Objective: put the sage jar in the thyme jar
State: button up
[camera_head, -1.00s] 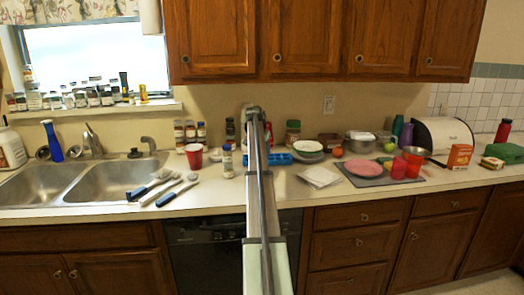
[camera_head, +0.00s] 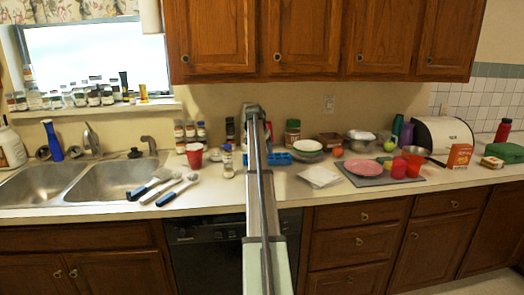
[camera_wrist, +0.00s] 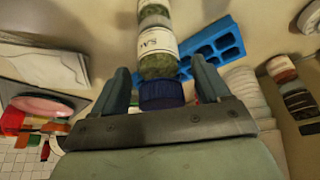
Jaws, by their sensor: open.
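A jar with green contents, a white label starting "SA" and a dark blue lid (camera_wrist: 158,62) shows in the wrist view; from the label I take it as the sage jar. My gripper (camera_wrist: 160,78) is open, with one finger on each side of the jar's lid end. I cannot tell whether the fingers touch it. In the head view my own arm hides the gripper and the jar. I cannot pick out the thyme jar by its label; several small jars (camera_head: 190,130) stand behind the red cup.
A blue ice-cube tray (camera_wrist: 218,42) lies beside the jar. A red cup (camera_head: 194,155) and a small labelled jar (camera_head: 227,161) stand left of my arm. A pink plate (camera_head: 364,168) rests on a grey mat to the right.

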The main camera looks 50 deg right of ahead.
jog(key=v, duration=1.1)
jog(key=shift+r, duration=0.35)
jog(key=shift+s, duration=0.1)
